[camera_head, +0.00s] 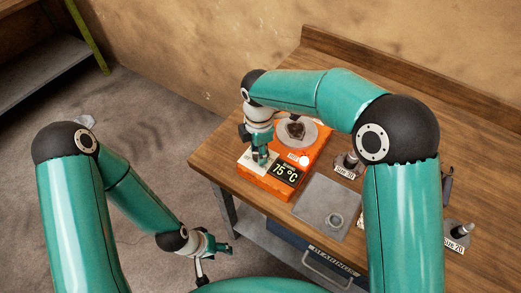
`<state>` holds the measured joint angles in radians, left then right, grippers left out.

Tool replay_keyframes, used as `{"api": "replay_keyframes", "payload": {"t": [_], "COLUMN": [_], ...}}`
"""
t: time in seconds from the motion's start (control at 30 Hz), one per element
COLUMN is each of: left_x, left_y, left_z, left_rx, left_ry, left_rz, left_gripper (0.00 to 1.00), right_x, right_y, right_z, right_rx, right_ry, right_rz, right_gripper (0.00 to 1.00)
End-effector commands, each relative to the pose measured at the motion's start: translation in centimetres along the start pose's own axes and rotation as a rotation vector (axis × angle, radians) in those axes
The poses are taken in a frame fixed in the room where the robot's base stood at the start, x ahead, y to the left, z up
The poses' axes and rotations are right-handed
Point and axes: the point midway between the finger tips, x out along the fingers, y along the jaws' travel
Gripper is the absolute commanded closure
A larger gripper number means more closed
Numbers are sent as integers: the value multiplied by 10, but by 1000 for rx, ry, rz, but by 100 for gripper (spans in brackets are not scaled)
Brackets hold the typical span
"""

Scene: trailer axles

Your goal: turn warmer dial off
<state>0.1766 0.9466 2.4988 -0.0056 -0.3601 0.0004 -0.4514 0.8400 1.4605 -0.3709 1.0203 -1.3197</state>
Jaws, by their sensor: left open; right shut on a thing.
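The orange warmer (266,182) stands on the wooden bench at its left end. Its display (285,171) reads 75 °C. A round plate with a dark item (296,131) is on its top. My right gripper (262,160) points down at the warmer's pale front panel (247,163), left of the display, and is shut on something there. The dial is hidden by the fingers, so I cannot make out its setting. My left gripper (214,262) is open, low in front of the bench, away from the warmer.
A grey metal plate with a ring (334,220) lies on the bench right of the warmer. Labelled size posts (349,160) and (459,232) stand farther right. A drawer labelled bearings (330,262) is under the bench. Floor at left is mostly clear.

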Motion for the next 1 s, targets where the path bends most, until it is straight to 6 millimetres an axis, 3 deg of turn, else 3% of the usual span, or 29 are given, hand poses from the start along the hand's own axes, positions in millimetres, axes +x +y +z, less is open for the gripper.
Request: {"api": "replay_keyframes", "payload": {"t": [0.13, 0.17, 0.3, 0.73, 1.0], "left_x": [0, 0, 0, 0, 0], "left_y": [0, 0, 0, 0, 0], "left_z": [0, 0, 0, 0, 0], "left_rx": [0, 0, 0, 0, 0], "left_ry": [0, 0, 0, 0, 0], "left_rz": [0, 0, 0, 0, 0], "left_gripper": [48, 48, 48, 48, 48], "right_x": [4, 4, 3, -7, -51], "right_y": [-4, -4, -3, 0, 0], "right_z": [0, 0, 0, 0, 0], "right_rx": [-2, -2, -1, 1, 1], "right_ry": [-1, -1, -1, 0, -1], "right_rz": [-16, -16, -12, 0, 1], "right_gripper": [100, 62, 40, 40, 40]}}
